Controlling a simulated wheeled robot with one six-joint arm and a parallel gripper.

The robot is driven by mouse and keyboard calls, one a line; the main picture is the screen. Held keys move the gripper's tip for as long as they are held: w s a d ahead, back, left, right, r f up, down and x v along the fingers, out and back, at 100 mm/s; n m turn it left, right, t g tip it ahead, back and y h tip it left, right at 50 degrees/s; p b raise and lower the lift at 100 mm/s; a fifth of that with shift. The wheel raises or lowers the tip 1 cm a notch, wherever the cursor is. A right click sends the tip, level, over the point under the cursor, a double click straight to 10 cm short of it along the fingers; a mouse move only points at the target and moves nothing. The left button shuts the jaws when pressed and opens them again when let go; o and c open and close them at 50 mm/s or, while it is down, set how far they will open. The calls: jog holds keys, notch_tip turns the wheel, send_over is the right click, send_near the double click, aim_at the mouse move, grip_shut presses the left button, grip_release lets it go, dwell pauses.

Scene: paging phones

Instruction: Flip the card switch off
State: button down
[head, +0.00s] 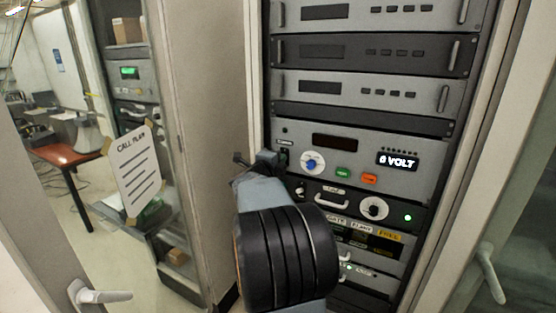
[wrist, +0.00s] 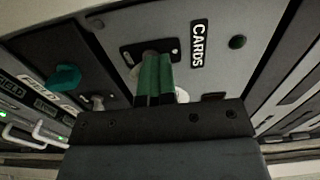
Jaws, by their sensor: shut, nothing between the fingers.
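The card switch's dark plate (wrist: 126,52) shows in the wrist view beside a black label reading CARDS (wrist: 198,43). My gripper (wrist: 157,60) is shut, its two green-tipped fingers side by side with nothing held. The fingertips are right over the plate and hide the switch lever, so I cannot tell its position or whether they touch it. In the head view my gripper (head: 282,160) is at the left edge of the rack panel, just below a small dark label (head: 285,142).
A dark green round lamp (wrist: 237,42) is near the CARDS label. A teal knob (wrist: 65,78) is on the neighbouring panel. A glass door (head: 150,150) stands left.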

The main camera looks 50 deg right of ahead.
jog(key=shift+d+f, duration=0.15)
jog(key=shift+d, duration=0.05)
jog(key=shift+d+r+p, duration=0.3)
jog(key=shift+r+p, duration=0.15)
jog(key=shift+p, duration=0.05)
jog(key=shift+a, duration=0.75)
jog(key=v, duration=0.6)
jog(key=shift+a+b, duration=0.4)
jog(key=shift+r, duration=0.1)
